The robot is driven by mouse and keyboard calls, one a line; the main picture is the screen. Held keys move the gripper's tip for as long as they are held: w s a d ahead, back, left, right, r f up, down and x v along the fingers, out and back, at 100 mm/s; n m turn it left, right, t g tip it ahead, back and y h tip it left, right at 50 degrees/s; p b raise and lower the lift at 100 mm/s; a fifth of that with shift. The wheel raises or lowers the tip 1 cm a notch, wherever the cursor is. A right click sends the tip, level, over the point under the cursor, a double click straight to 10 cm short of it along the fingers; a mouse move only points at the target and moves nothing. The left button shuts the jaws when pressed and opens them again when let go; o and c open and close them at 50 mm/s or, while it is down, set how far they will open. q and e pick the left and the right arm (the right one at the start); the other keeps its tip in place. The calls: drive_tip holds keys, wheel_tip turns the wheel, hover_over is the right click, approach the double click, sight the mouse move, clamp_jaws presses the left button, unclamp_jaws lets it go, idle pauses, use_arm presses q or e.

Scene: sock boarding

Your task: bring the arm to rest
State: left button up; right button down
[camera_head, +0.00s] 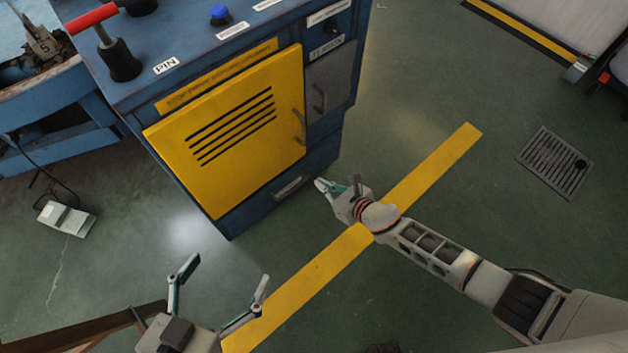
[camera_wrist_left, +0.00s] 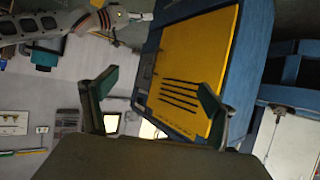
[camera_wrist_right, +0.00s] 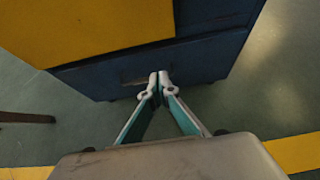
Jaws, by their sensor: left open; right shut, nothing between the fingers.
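My left gripper (camera_head: 226,276) is at the bottom left of the head view, its two fingers spread wide with nothing between them. In the left wrist view its fingers (camera_wrist_left: 158,88) stand apart, with a yellow door beyond them. My right gripper (camera_head: 322,184) is near the middle of the head view, in front of the blue cabinet's (camera_head: 328,146) lower right corner. Its arm (camera_head: 430,245) reaches in from the lower right. In the right wrist view its fingertips (camera_wrist_right: 160,76) meet and hold nothing, in front of the cabinet's lower drawer.
The cabinet has a yellow slotted door (camera_head: 225,150), a red-handled lever (camera_head: 92,20) and a blue button (camera_head: 221,13). A brown wooden edge (camera_head: 100,327) is beside my left gripper. A yellow floor stripe (camera_head: 435,170) passes under my right arm. Floor around the drain (camera_head: 553,162) is clear.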

use_arm(q)
drive_tip(key=shift+s+a+f+p, duration=0.2)
drive_tip(key=shift+a+f+p, duration=0.2)
drive_tip(key=shift+a+f, duration=0.05)
use_arm(e)
drive_tip(key=v, duration=0.2)
drive_tip(key=shift+s+d, duration=0.2)
drive_tip(key=shift+s, duration=0.15)
